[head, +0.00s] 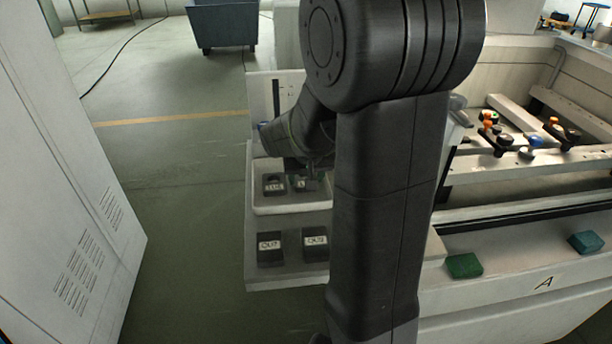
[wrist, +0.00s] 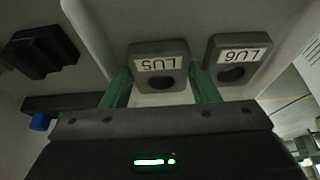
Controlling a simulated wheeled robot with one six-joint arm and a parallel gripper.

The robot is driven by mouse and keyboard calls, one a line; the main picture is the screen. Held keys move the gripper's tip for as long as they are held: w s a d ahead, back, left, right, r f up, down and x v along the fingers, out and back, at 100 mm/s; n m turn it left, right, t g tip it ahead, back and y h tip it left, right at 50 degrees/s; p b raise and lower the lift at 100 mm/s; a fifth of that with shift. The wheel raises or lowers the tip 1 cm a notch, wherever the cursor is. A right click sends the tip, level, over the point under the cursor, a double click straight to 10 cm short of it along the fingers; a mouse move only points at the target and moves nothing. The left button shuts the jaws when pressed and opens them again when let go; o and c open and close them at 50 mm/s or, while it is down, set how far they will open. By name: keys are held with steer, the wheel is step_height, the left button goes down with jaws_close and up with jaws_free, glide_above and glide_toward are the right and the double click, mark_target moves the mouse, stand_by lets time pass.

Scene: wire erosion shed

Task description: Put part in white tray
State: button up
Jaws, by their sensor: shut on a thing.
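The white tray (head: 287,209) stands on a pale bench end left of my arm. Two dark labelled blocks show in it in the head view. My gripper (head: 303,178) is over the tray and partly hidden by my arm. In the wrist view my gripper (wrist: 161,88) has its green fingers on either side of a dark grey part (wrist: 158,49) with a white label and round hole, and is shut on it. A similar part (wrist: 237,48) sits close to its right. Whether the held part touches the tray floor I cannot tell.
Two dark labelled blocks (head: 269,248) (head: 315,247) lie in front of the tray. A green block (head: 464,266) and a teal block (head: 585,242) lie on the right ledge. A white cabinet (head: 62,200) stands at left. Open floor lies between.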

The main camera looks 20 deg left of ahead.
steer(key=shift+f, duration=0.1)
steer(key=o, duration=1.1)
steer(key=shift+c, duration=0.2)
steer(key=shift+r, duration=0.3)
steer(key=v, duration=1.1)
steer(key=shift+s+r, duration=0.2)
steer(key=shift+r, duration=0.1)
steer(key=shift+d, duration=0.15)
